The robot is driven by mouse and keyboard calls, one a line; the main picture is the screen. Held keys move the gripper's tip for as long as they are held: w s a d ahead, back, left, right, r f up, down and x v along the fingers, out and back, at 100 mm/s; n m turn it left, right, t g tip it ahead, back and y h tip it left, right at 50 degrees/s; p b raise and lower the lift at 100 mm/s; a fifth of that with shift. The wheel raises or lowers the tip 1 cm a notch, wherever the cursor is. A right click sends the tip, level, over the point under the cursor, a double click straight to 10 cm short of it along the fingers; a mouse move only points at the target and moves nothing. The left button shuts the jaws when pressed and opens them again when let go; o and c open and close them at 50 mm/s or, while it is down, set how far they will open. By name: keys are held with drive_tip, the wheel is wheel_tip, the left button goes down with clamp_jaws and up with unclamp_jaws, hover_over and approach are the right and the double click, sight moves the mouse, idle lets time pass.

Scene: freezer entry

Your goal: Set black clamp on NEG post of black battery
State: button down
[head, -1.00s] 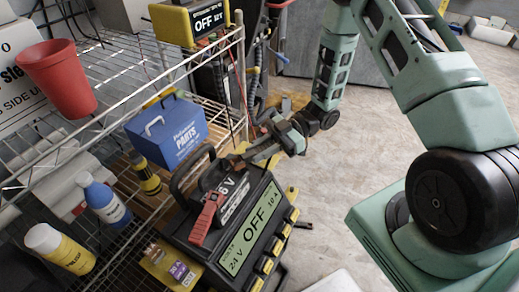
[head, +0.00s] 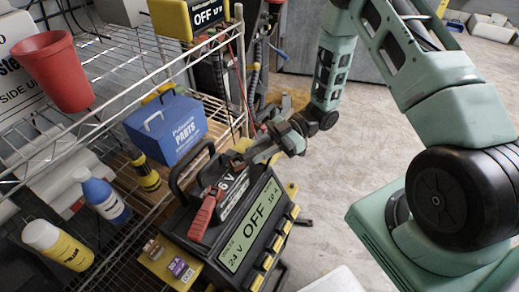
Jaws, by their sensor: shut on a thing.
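The black battery (head: 231,190), marked "6 V", sits on top of the black charger (head: 262,225) in the lower middle of the head view. A red clamp (head: 204,214) stands at the battery's near left end. My gripper (head: 247,157) reaches in from the right at the battery's far end. It is shut on the black clamp, mostly hidden by the fingers; a small brownish part (head: 238,161) shows at their tips. This part is close to the battery's far top corner. I cannot tell whether it touches a post. The NEG mark is not readable.
A wire shelf rack (head: 110,120) with a red cup (head: 57,72), a blue parts box (head: 166,130) and several bottles fills the left. A black handle (head: 175,180) rises beside the battery. Open floor (head: 335,190) lies to the right.

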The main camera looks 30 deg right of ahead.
drive_tip(key=shift+f, duration=0.25)
drive_tip(key=c, duration=1.1)
unclamp_jaws()
drive_tip(key=shift+c, duration=0.2)
drive_tip(key=v, duration=1.7)
drive_tip(key=shift+d+b, duration=0.2)
drive_tip(key=shift+b, duration=0.1)
